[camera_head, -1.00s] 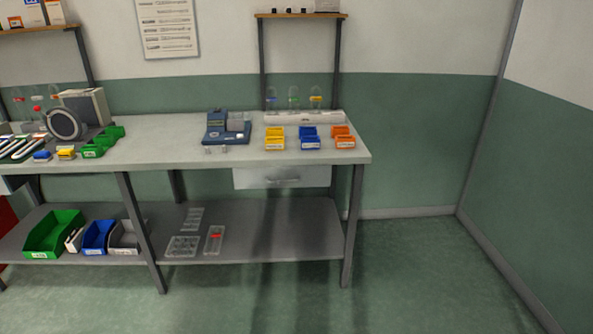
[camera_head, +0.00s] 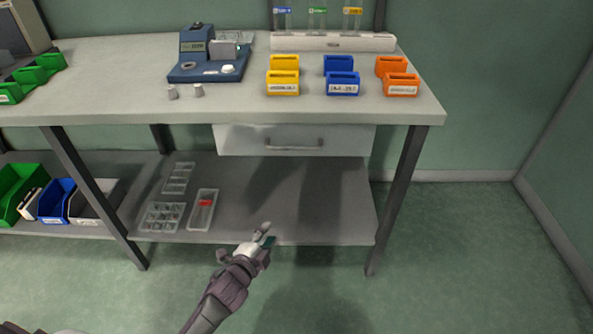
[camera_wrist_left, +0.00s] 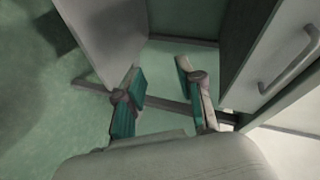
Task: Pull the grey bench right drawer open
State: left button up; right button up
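The grey bench (camera_head: 130,62) has a right drawer (camera_head: 240,138) under its top, with a bar handle (camera_head: 294,144). The drawer front looks closed. In the left wrist view the drawer handle (camera_wrist_left: 290,62) shows at the upper right, to the right of the fingers. My left gripper (camera_head: 264,238) is in front of the lower shelf's front edge, below and slightly left of the handle, apart from it. In the left wrist view its two teal-padded fingers (camera_wrist_left: 160,88) are spread with nothing between them. My right gripper is not in view.
Blue, yellow and orange bins (camera_head: 341,82) and a blue device (camera_head: 207,55) stand on the bench top. The lower shelf (camera_head: 290,195) holds clear trays (camera_head: 203,212) and bins. A bench leg (camera_head: 400,195) stands right of the drawer. The floor at the right is clear.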

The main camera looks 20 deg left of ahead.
pick_arm(q)
notch_tip(320, 180, up, 6)
jog(key=w+m+t+b, duration=0.2)
jog(key=m+t+h+b, duration=0.2)
jog(key=m+t, duration=0.1)
send_near(296, 148)
jog(key=x, duration=0.5)
jog(key=b+x, duration=0.1)
jog(key=x, duration=0.4)
jog(key=shift+w+a+f, duration=0.1)
jog(key=shift+w+f, duration=0.1)
jog(key=shift+w, duration=0.05)
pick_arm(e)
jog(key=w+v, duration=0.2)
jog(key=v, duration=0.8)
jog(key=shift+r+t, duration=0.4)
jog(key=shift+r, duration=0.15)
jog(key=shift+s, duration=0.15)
pick_arm(q)
grip_shut()
